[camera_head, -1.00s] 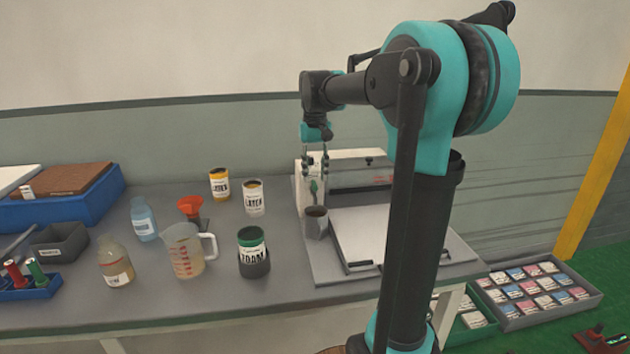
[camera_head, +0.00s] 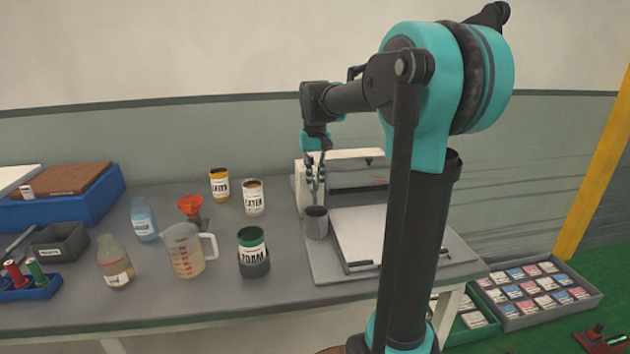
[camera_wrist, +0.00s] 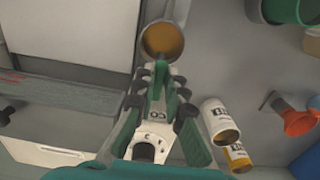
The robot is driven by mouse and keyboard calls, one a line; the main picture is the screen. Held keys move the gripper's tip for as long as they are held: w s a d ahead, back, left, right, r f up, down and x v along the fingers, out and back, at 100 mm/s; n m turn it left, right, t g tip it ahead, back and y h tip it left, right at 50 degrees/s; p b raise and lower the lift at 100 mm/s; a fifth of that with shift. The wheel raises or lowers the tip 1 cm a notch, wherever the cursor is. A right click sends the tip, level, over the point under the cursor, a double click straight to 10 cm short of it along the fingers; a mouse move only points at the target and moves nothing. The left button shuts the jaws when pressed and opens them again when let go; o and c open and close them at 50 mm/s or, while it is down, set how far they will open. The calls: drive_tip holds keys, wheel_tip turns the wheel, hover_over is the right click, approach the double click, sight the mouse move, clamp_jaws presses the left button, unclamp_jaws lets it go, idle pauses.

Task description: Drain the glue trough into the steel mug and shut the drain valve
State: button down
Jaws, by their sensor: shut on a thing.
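The steel mug (camera_head: 316,229) stands upright on the board, in front of the white glue machine (camera_head: 303,193) with its trough. In the wrist view the mug (camera_wrist: 146,42) shows an amber-brown inside. My gripper (camera_head: 316,193) is low at the front left of the machine, just above and behind the mug. It is shut on the green drain valve handle, which shows as a narrow green piece (camera_wrist: 161,72) between the fingertips in the wrist view. The fingers hide most of the valve and its outlet. I cannot see the glue level in the trough.
A white pad (camera_head: 362,233) lies right of the mug.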

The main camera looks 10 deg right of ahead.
drive_tip(key=shift+d+n, duration=0.1)
drive_tip(key=shift+n, duration=0.3)
drive_tip(key=n, duration=0.2)
drive_tip(key=d+n, duration=0.1)
drive_tip(key=n, duration=0.2)
drive_tip(key=w+d+n, duration=0.1)
drive_tip(key=n, duration=0.2)
drive_tip(key=shift+w+d+n, duration=0.15)
drive_tip(key=shift+w+n, duration=0.2)
drive_tip(key=shift+n, duration=1.2)
drive_tip(key=shift+w+d+n, duration=0.1)
drive_tip(key=shift+w+n, duration=0.25)
drive_tip(key=shift+n, duration=1.15)
drive_tip(key=shift+w+d+n, duration=0.15)
drive_tip(key=shift+w+n, duration=0.2)
drive_tip(key=shift+n, duration=1.2)
drive_tip(key=c, duration=1.6)
unclamp_jaws()
